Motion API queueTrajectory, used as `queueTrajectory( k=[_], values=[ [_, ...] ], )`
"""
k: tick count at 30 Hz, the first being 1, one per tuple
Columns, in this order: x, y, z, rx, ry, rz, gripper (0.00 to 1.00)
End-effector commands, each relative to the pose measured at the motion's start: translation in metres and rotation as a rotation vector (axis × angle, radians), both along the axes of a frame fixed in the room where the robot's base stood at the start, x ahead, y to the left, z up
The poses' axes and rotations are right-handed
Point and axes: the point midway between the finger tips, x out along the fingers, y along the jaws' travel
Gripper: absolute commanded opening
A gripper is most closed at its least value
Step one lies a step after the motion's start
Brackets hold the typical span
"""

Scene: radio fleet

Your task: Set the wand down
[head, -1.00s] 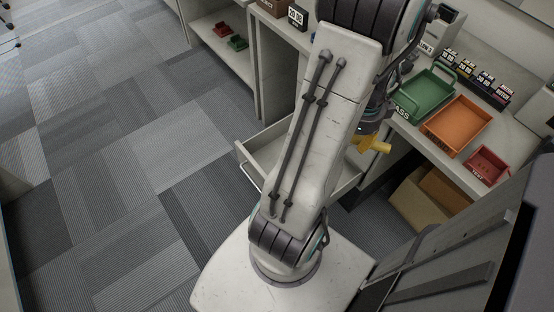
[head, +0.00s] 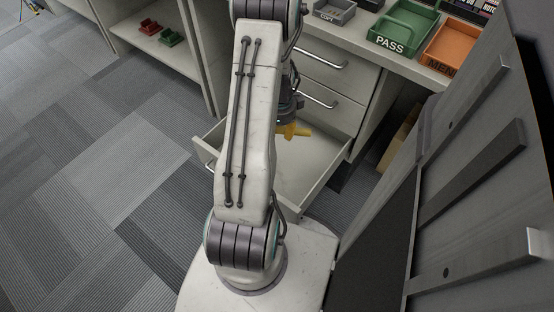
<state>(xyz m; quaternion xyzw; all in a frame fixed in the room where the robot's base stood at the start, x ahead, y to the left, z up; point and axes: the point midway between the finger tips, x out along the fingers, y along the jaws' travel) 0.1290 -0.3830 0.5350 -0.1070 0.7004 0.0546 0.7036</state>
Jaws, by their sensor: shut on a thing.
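My gripper (head: 287,121) hangs at the end of my arm, partly hidden behind the arm links. It is shut on a yellow thing with a short bar shape, which I take to be the wand (head: 296,131). The wand appears above the open bottom drawer (head: 322,178) of the desk, in the air. The fingertips are too small and too hidden to make out clearly. The visible part of the drawer's inside is pale and bare; my arm hides its left part.
On the desk top stand a green PASS tray (head: 407,30), an orange tray (head: 452,46) and a small grey tray (head: 335,11). Two shut drawers with bar handles are above the open one. A large grey panel (head: 470,180) stands close on the right. Carpet is clear at left.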

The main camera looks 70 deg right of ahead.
Motion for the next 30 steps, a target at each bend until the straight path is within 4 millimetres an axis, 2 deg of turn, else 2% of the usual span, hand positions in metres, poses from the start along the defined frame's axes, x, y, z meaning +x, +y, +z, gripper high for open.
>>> queueTrajectory(
  k=[1,7,15,20,30],
  values=[
    [0.002,-0.006,-0.023,0.0,-0.001,-0.012,0.01],
    [0.011,-0.029,-0.061,-0.001,-0.007,-0.081,0.01],
    [0.016,-0.046,-0.083,0.0,-0.012,-0.138,0.01],
    [0.017,-0.048,-0.094,0.0,-0.012,-0.145,0.01],
    [0.017,-0.048,-0.13,-0.002,-0.013,-0.143,0.01]
  ],
)
